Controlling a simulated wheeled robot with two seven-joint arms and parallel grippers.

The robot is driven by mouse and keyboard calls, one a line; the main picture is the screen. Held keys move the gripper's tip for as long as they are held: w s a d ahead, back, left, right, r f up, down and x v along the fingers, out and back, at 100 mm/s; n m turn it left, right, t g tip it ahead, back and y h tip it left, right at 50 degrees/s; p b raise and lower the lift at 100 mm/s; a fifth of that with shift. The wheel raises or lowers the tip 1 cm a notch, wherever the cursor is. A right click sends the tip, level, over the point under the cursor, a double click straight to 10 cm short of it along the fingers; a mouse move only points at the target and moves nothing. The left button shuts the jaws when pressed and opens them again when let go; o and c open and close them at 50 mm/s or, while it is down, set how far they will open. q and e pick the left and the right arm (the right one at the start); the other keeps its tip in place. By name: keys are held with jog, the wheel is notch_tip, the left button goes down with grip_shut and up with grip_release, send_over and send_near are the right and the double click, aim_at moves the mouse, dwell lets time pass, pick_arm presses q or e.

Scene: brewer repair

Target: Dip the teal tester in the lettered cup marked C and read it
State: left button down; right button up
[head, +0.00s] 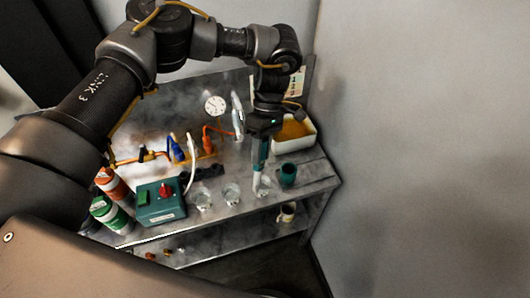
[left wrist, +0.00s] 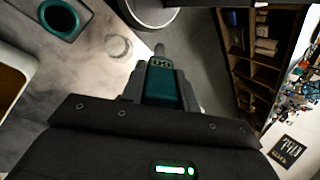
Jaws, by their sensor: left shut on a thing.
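My left gripper (head: 263,136) is shut on the teal tester (head: 262,152) and holds it upright, its pale probe pointing down. In the head view the probe's lower end overlaps a small clear cup (head: 265,187), the rightmost of three. I cannot tell if the tip is inside it or in front of it. The other clear cups are the middle one (head: 232,194) and the left one (head: 203,201). No letters on them can be read. My right gripper is out of view.
A teal box (head: 160,204) with a red knob and two bottles stand left. Cables and a gauge (head: 215,105) are behind. The bench's front edge is close to the cups.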

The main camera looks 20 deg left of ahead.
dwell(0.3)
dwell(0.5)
pick_arm(q)
jog(key=shift+a+t, duration=0.1)
jog(key=shift+t, duration=0.2)
jog(key=shift+f+t, duration=0.1)
jog(key=shift+t, duration=0.9)
jog(key=t+b, duration=0.3)
jog(key=shift+s+f, duration=0.1)
jog(key=shift+f, duration=0.05)
jog(key=shift+r+t, duration=0.25)
jog(key=shift+t, duration=0.05)
